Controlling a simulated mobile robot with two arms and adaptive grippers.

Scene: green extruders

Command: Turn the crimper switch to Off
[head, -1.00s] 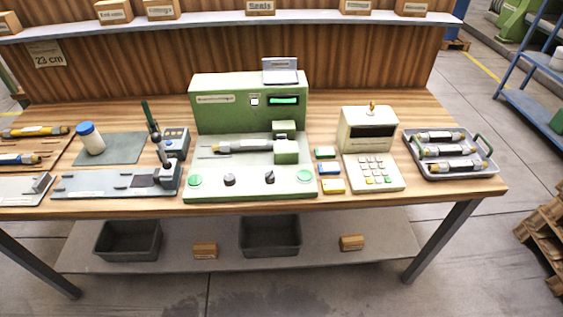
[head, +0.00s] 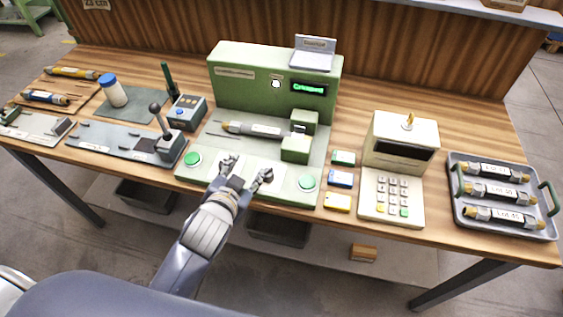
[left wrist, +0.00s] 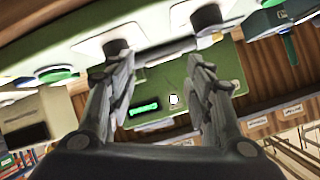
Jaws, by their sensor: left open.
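The green crimper (head: 272,82) stands at the back middle of the bench, with a lit display (head: 308,88) and a grey cylindrical part (head: 255,130) lying on its bed. My left gripper (head: 246,172) is open over the crimper's front panel, between the left green button (head: 193,159) and the right green button (head: 307,182). In the left wrist view one dark knob (left wrist: 117,47) is by the left fingertip and another dark knob (left wrist: 207,17) is by the right one. I cannot tell contact or the switch setting. My right gripper is not in view.
A lever tool (head: 165,140) stands left of the crimper. Small coloured boxes (head: 340,180) and a keypad device (head: 395,190) stand to its right. A grey tray (head: 470,222) with labelled parts is at the far right.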

